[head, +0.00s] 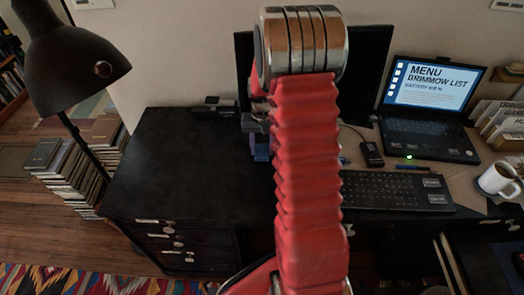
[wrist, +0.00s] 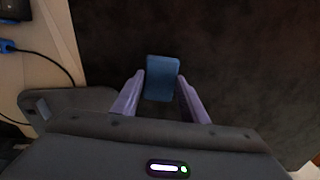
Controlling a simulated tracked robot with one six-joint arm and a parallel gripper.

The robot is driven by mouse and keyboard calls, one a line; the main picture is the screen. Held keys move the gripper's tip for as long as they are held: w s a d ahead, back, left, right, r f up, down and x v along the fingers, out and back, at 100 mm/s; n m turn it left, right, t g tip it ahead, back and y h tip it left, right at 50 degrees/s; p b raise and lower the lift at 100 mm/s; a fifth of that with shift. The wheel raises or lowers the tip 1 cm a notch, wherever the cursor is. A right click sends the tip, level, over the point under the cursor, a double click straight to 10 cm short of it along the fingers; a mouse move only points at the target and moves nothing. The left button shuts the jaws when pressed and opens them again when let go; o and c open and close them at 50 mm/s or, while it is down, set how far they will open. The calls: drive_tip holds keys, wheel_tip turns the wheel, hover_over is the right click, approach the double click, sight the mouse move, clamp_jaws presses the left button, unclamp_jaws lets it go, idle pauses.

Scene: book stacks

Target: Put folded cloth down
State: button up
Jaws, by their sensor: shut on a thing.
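The folded cloth (wrist: 161,78) is a small blue block-like bundle in the wrist view. It sits between the two purple fingers of my gripper (wrist: 158,96), which is shut on it. Below it is the dark top of the desk (wrist: 230,50); I cannot tell whether the cloth touches it. In the head view my red arm hides most of the gripper, and only a small bluish part shows beside the arm. The black desk (head: 170,165) has a wide bare stretch left of my arm.
Right of my arm are a keyboard (head: 385,190), a mouse (head: 372,153), an open laptop (head: 430,105) and a white mug (head: 497,180). A black lamp (head: 75,65) stands at the left, near stacked books (head: 75,175). A cable (wrist: 45,55) lies at the left in the wrist view.

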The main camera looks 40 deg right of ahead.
sight(262, 151)
drive_tip(key=shift+f, duration=0.9)
drive_tip(key=o, duration=1.1)
wheel_tip(262, 151, up, 12)
